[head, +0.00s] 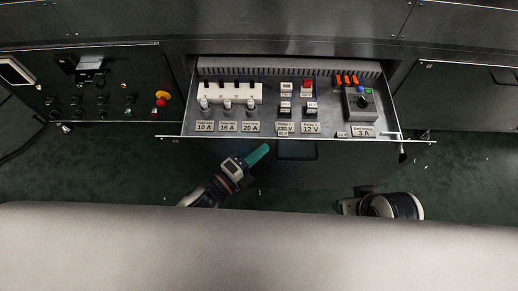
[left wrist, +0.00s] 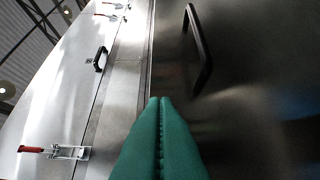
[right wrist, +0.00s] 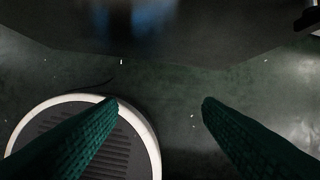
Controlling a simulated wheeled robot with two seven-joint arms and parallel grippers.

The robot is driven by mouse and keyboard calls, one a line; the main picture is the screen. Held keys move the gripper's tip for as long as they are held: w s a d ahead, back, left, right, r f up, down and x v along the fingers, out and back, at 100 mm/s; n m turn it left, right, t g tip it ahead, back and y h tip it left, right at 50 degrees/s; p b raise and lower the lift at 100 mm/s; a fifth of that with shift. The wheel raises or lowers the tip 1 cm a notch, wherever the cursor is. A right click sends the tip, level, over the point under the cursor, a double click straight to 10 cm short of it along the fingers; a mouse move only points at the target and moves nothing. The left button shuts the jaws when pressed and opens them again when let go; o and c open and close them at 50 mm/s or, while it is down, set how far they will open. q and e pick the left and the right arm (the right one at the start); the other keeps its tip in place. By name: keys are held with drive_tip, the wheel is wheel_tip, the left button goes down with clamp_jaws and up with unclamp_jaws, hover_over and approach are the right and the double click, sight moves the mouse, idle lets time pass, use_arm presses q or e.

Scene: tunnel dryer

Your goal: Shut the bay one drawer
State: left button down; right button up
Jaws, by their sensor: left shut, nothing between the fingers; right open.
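The drawer (head: 225,137) stands pulled out of the dark cabinet in the head view, its labelled contents showing from above. Its front carries a dark handle (head: 297,150). My left gripper (head: 264,150) is shut and empty, its green fingertips near the drawer front, left of the handle. In the left wrist view the shut fingers (left wrist: 160,100) point at a dark panel with a black bar handle (left wrist: 198,48); I cannot tell whether they touch it. My right gripper (right wrist: 160,102) is open and empty in the right wrist view, low over the floor. Its fingers are hidden in the head view.
The drawer holds a white switch block (head: 232,93), a red switch (head: 307,85) and a grey box with a knob (head: 362,103). A control panel with a yellow-red button (head: 162,98) is at the left. Green floor (head: 440,185) shows in front of the cabinet.

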use_arm(q)
drive_tip(key=shift+w, duration=0.35)
use_arm(e)
drive_tip(key=shift+w, duration=0.1)
